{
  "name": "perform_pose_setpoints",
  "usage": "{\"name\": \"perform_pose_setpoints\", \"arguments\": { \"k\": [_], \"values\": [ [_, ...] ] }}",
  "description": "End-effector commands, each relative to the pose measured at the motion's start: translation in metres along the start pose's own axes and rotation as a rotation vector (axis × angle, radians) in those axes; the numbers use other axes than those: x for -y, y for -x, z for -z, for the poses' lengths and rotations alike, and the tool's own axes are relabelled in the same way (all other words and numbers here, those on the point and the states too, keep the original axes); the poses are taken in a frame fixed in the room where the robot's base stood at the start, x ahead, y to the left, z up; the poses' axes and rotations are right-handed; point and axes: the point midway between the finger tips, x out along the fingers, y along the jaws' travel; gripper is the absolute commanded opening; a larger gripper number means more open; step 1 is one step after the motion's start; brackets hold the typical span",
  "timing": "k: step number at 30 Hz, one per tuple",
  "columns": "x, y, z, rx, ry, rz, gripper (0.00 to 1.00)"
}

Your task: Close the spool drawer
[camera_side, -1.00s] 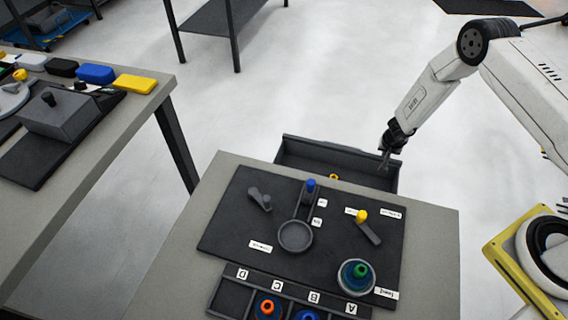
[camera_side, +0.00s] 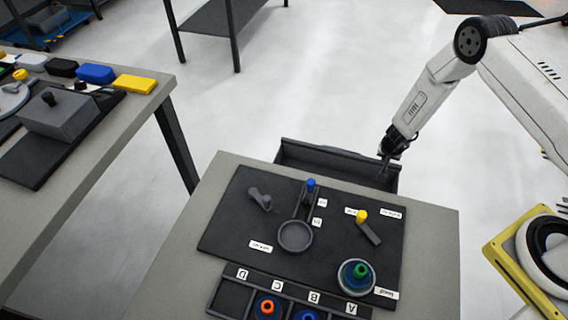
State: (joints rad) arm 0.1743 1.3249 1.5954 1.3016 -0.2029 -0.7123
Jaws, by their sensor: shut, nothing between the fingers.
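The dark spool drawer (camera_side: 330,157) stands open at the far edge of the grey worktable (camera_side: 440,240), its outer wall away from the tabletop. The visible part of the drawer's inside looks empty; the rest is hidden behind the table edge.
A black board (camera_side: 225,225) on the table carries a blue-topped lever, a yellow-knobbed lever (camera_side: 368,228), a round cup (camera_side: 295,236) and a green-topped spool (camera_side: 358,274). A lettered rack (camera_side: 232,296) holds spools at the front. A second table (camera_side: 110,130) stands left.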

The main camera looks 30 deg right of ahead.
Motion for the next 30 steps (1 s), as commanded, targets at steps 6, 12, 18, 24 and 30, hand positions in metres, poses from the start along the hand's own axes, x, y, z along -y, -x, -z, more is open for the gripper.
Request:
{"name": "perform_pose_setpoints", "arguments": {
  "k": [6, 12, 18, 24, 30],
  "values": [
    [0.0, 0.005, -0.014, 0.001, 0.002, 0.001, 0.0],
    [0.0, 0.008, -0.021, 0.0, 0.001, 0.005, 0.0],
    [0.0, 0.008, -0.021, 0.0, -0.001, 0.005, 0.0],
    [0.0, 0.008, -0.021, 0.001, -0.001, 0.005, 0.0],
    [0.0, 0.007, -0.019, 0.001, -0.002, 0.005, 0.0]
  ]
}}
